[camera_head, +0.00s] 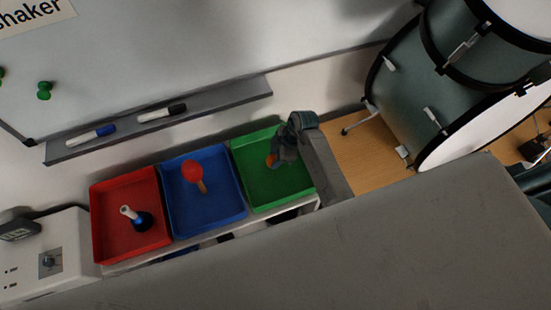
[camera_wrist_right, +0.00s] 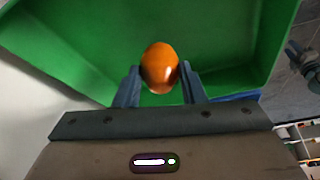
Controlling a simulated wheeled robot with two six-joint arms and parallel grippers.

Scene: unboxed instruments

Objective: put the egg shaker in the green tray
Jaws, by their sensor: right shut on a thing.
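The egg shaker (camera_wrist_right: 160,67) is orange and glossy. In the right wrist view it sits between the two fingertips of my right gripper (camera_wrist_right: 158,85), which is shut on it. The green tray (camera_head: 245,155) is the right one of three trays in the head view; its green floor and walls (camera_wrist_right: 215,40) fill much of the right wrist view behind the egg. In the head view my right gripper (camera_head: 274,161) is over the green tray, with a bit of the orange egg (camera_head: 270,160) showing at its tip. Whether the egg touches the tray floor I cannot tell. My left gripper is out of view.
The blue tray (camera_head: 207,217) holds a red maraca (camera_head: 193,173). The red tray (camera_head: 107,233) holds a blue-and-white item (camera_head: 139,217). A whiteboard ledge (camera_head: 215,100) with markers is behind, and a drum kit (camera_head: 410,110) stands at the right.

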